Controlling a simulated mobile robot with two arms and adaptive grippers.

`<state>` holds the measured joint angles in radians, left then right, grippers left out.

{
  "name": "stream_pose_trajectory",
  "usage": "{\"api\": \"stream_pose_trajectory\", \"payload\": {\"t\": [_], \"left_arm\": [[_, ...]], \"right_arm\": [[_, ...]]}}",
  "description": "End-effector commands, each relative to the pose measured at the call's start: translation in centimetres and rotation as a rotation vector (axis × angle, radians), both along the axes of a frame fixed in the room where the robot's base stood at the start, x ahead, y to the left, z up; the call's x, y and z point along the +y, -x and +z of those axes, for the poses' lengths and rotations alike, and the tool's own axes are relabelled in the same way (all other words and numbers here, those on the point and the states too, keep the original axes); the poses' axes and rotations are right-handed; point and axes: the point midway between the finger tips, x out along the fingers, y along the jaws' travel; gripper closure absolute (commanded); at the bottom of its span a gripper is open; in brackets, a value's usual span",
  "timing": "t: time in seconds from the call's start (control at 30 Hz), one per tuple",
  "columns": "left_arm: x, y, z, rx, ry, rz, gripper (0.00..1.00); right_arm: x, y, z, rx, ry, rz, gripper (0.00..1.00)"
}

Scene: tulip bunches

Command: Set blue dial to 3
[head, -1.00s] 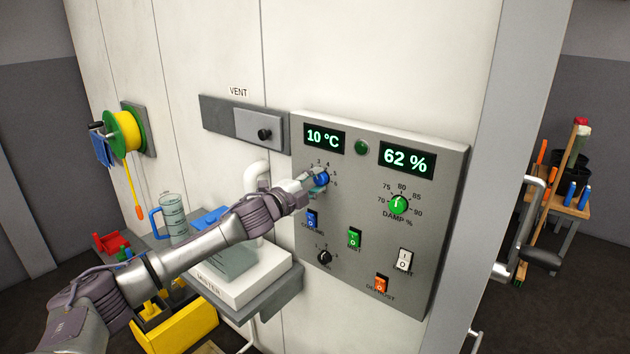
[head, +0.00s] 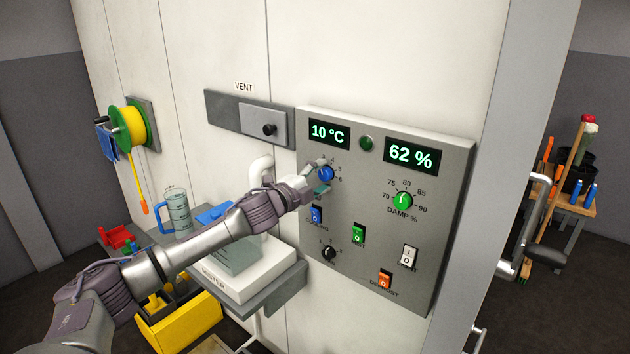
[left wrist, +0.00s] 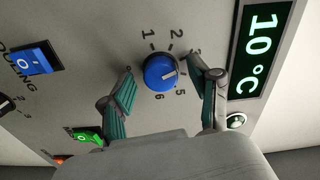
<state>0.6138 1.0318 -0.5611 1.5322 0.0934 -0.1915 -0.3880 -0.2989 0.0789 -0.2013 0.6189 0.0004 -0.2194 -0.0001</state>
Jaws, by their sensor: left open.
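The blue dial (head: 326,174) is on the grey control panel (head: 455,190), under the 10 °C display (head: 329,134). In the left wrist view the dial (left wrist: 160,72) has a white pointer aimed to the right, between the 3 and the 5. The 4 is hidden behind a finger and the 3 is partly covered. My left gripper (head: 319,177) is at the dial, open, with one finger on each side of it. In the left wrist view the gripper (left wrist: 163,74) shows gaps between both fingers and the dial. My right gripper is not in view.
Below the dial are a blue switch (head: 316,214) and a small black dial (head: 328,253). A green switch (head: 358,233) and green damp dial (head: 403,201) are to the right. The vent slider (head: 262,126) is upper left. A white mister (head: 235,285) stands on a shelf below my arm.

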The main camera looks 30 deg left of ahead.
Motion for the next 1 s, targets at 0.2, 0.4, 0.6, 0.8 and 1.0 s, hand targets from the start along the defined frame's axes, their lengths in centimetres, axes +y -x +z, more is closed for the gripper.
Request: {"api": "stream_pose_trajectory", "payload": {"t": [0.2, 0.4, 0.6, 0.8, 1.0], "left_arm": [[0.2, 1.9, -0.2, 0.004, 0.001, -0.001, 0.38], [0.4, 4.9, -0.4, 0.006, -0.002, 0.001, 0.38], [0.6, 7.6, -0.3, 0.006, 0.000, 0.000, 0.38], [0.8, 9.9, -0.3, 0.005, 0.001, 0.000, 0.38], [0.9, 11.4, -0.2, 0.003, 0.001, 0.000, 0.38]], "right_arm": [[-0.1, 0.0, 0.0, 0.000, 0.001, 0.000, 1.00], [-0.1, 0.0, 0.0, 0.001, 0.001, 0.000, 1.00], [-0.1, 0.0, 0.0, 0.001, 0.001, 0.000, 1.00], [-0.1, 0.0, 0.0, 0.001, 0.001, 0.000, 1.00], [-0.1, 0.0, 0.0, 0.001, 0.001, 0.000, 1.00]]}}
